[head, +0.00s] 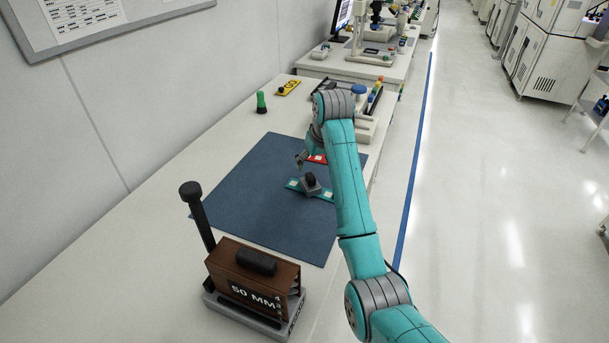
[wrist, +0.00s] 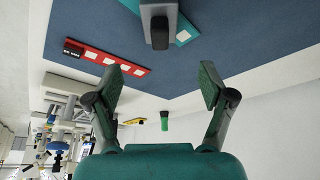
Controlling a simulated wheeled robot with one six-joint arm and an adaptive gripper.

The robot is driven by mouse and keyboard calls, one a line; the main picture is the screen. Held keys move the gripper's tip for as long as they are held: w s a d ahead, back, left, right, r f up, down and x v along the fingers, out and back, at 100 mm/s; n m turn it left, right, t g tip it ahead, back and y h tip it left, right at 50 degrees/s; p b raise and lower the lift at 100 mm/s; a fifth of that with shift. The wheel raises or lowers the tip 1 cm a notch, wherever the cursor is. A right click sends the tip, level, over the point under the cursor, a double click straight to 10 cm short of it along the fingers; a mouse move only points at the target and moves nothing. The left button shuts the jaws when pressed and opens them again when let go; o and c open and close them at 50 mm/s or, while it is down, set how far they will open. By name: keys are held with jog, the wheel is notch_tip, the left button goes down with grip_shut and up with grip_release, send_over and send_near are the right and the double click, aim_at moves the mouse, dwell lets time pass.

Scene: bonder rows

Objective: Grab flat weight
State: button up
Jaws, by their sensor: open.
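The flat weight looks to be the grey block with a black knob (head: 311,185) resting on a teal strip (head: 325,195) on the blue mat. In the wrist view the weight (wrist: 158,14) is at the top centre, partly cut off by the frame edge, with its knob pointing down the picture. My gripper (head: 302,157) is just beyond the weight in the head view, partly hidden by my arm. In the wrist view my gripper (wrist: 160,84) has its fingers spread wide with nothing between them. The weight lies ahead of the fingertips and apart from them.
A red strip (wrist: 100,57) lies on the mat near the left finger. A green-handled tool (head: 261,103) and a yellow piece (head: 288,88) stand beyond the blue mat (head: 250,190). A brown 50 MM block set (head: 253,279) with a black post is at the near edge.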

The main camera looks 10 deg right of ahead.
aim_at(310, 175)
jog(key=x, duration=0.5)
jog(key=shift+s+x, duration=0.15)
jog(key=shift+x, duration=1.2)
jog(key=shift+s+x, duration=0.1)
jog(key=shift+x, duration=1.3)
grip_shut()
